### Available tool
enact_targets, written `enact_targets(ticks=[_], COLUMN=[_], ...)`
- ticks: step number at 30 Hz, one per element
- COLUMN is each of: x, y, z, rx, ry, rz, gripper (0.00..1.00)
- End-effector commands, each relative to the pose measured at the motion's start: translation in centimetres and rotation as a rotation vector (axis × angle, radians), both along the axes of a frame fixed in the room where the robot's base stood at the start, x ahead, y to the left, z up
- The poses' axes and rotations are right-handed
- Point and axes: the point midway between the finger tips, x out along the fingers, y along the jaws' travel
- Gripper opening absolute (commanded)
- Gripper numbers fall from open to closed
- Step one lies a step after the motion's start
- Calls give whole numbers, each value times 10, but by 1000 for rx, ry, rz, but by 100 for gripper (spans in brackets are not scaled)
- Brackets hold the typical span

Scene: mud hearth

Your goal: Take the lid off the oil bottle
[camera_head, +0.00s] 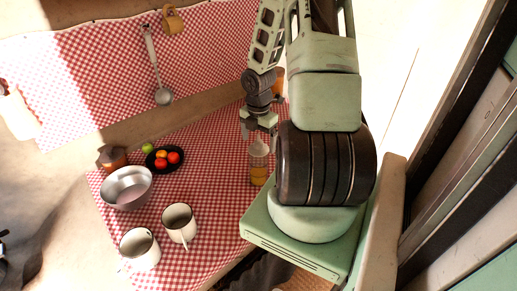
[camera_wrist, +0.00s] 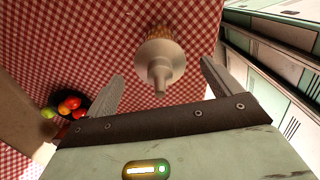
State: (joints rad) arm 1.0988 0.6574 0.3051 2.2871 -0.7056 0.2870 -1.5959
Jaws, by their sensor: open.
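The oil bottle (camera_head: 258,172) stands upright on the red checkered cloth in the head view, with yellow oil low in its clear body. Its pale lid (camera_head: 258,147) sits on top and has a narrow spout. In the wrist view the lid (camera_wrist: 159,65) points toward the camera, between and beyond my two fingers, with the bottle's body mostly hidden behind it. My gripper (camera_head: 259,124) is just above the lid in the head view. It is open and empty, and the fingers (camera_wrist: 160,82) stand apart on either side of the spout.
A dark plate (camera_head: 150,163) of fruit, a metal bowl (camera_head: 126,188) and two white mugs (camera_head: 179,222) (camera_head: 139,248) stand left of the bottle. Cloth between the plate and bottle is clear.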

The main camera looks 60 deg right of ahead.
Motion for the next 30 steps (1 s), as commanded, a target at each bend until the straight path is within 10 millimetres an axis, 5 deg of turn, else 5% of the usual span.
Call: enact_targets(ticks=[4,12,17,30], x=[0,0,0,0], y=[1,0,0,-1], z=[-16,-17,-17,-1], rx=[0,-1,-1,-4], ry=[1,-1,-1,-4], rz=[3,1,1,-2], gripper=[90,87,42,42])
